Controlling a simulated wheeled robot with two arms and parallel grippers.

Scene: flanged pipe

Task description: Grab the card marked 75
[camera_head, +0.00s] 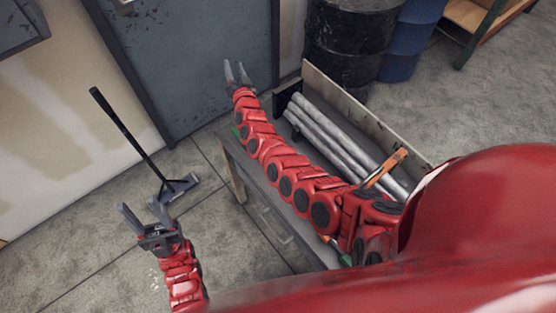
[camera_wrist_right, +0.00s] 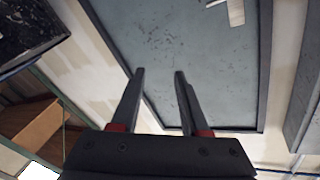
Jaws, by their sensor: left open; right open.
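No card with a readable 75 shows in either view. My left gripper (camera_head: 145,212) is open and empty above the concrete floor, at the lower left of the head view. My right gripper (camera_head: 236,70) is open and empty, its arm stretched over the workbench and its fingers in front of the grey door. In the right wrist view, the two fingers of the right gripper (camera_wrist_right: 160,75) are apart with only the door behind them. My red arm and body hide part of the bench top.
The workbench (camera_head: 230,150) holds several metal pipes (camera_head: 345,143) beside a wooden board (camera_head: 350,105). An orange-handled tool (camera_head: 388,166) lies near them. A black broom (camera_head: 125,132) stands left. The grey door (camera_head: 205,50) and dark barrel (camera_head: 350,45) are behind. The left floor is mostly free.

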